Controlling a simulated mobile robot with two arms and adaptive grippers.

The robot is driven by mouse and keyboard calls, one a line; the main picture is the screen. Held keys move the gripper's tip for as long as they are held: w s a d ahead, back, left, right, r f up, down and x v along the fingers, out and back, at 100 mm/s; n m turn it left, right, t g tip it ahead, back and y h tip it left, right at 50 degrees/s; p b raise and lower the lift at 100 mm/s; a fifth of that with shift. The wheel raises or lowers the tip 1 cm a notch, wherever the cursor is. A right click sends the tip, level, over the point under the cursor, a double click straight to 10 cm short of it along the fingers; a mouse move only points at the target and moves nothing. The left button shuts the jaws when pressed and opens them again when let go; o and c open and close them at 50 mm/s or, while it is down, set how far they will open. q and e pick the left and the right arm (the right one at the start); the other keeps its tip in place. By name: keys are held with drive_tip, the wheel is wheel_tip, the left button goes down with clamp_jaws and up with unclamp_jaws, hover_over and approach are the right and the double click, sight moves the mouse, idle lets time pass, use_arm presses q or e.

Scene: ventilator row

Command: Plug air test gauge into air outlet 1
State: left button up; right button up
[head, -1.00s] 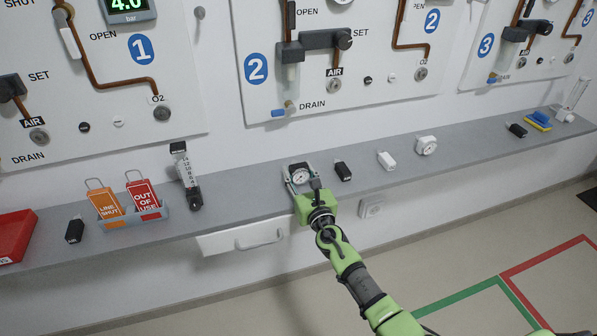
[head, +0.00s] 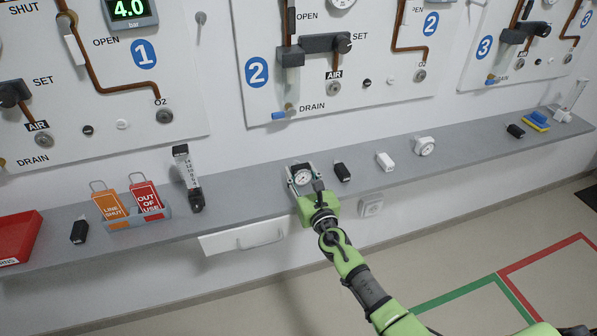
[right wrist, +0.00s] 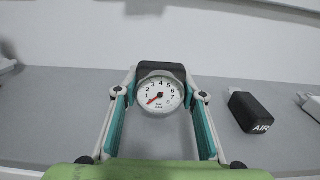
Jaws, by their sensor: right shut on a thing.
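The air test gauge has a round white dial (head: 302,177) on a black body, which also shows in the right wrist view (right wrist: 160,95). My right gripper (head: 300,178) is shut on it, with a finger on each side, at the shelf. Whether the gauge touches the shelf is hard to tell. Air outlet 1 (head: 44,139) is a round metal socket under the AIR label on panel 1, at the left of the head view. Nothing is plugged into it. My left gripper is not in view.
The grey shelf (head: 250,190) also holds a black AIR plug (head: 342,172), a white plug (head: 385,161), a white gauge (head: 424,146), a flowmeter (head: 187,178), a tag holder (head: 140,218), another black plug (head: 79,231) and a red bin (head: 15,238).

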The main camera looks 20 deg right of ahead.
sight(304, 178)
drive_tip(key=shift+s+d+r+p, duration=0.1)
drive_tip(key=shift+s+p, duration=0.7)
drive_tip(key=shift+s, duration=2.65)
drive_tip(key=shift+s+d, duration=0.1)
drive_tip(key=shift+s, duration=2.6)
